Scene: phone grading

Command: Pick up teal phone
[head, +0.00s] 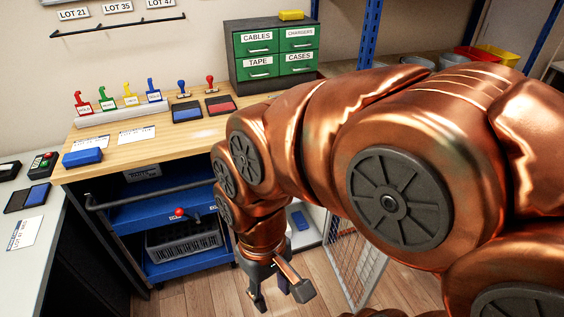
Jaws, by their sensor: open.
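I cannot make out a teal phone in the head view. My copper arm crosses the right half and hides what is behind it. My gripper (280,297) hangs at the lower middle, in front of the blue cart and over the wood floor. Its dark fingers are spread apart and point down, with nothing seen between them.
A blue cart (160,212) with a grey crate (184,242) stands below. A grey counter (42,247) is at left.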

